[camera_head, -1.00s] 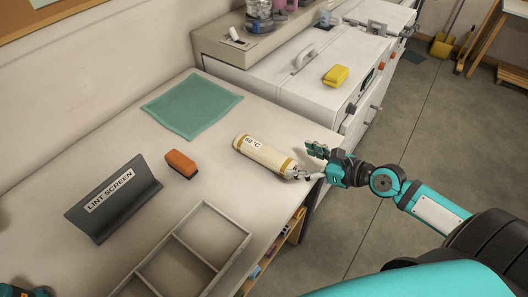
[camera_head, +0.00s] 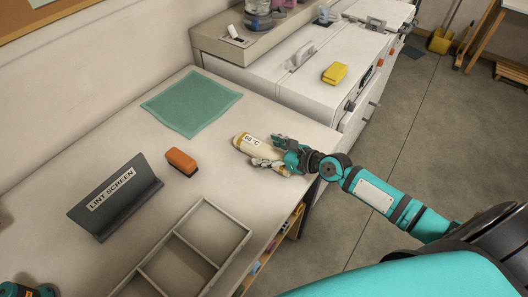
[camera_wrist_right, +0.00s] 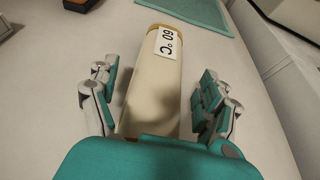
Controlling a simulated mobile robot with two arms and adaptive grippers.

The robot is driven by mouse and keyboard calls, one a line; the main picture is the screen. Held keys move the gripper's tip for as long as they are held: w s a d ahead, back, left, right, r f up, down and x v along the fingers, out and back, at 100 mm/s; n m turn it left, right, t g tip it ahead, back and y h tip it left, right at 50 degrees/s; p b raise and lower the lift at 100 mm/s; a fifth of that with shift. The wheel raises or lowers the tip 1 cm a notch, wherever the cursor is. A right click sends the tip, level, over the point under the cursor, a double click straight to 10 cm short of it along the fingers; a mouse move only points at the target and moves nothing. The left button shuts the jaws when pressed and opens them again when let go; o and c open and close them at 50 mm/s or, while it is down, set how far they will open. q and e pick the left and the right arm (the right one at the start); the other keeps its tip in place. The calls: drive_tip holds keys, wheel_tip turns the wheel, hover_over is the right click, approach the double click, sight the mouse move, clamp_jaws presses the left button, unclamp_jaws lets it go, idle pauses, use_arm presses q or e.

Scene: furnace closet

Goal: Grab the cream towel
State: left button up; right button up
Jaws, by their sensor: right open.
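The cream towel is a rolled, cream-coloured cylinder (camera_head: 248,144) with tan ends and a white "60 °C" label, lying on the bench. In the right wrist view the cream roll (camera_wrist_right: 155,85) lies lengthwise between the fingers, label at its far end. My right gripper (camera_head: 268,150) is open around the near part of the roll, one finger on each side; visible gaps separate the fingers from it. It also shows in the right wrist view (camera_wrist_right: 155,95). Part of my left gripper (camera_head: 28,291) shows at the bottom left corner; its fingers are not clear.
A green cloth (camera_head: 192,103), an orange-brown block (camera_head: 181,162), a dark "LINT SCREEN" stand (camera_head: 115,197) and a divided grey tray (camera_head: 236,232) are on the bench. A yellow item (camera_head: 335,74) sits on the white machine beyond.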

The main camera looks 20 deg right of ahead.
drive_tip(key=shift+s, duration=0.1)
drive_tip(key=shift+c, duration=1.2)
drive_tip(key=c, duration=1.1)
drive_tip(key=shift+c, duration=0.3)
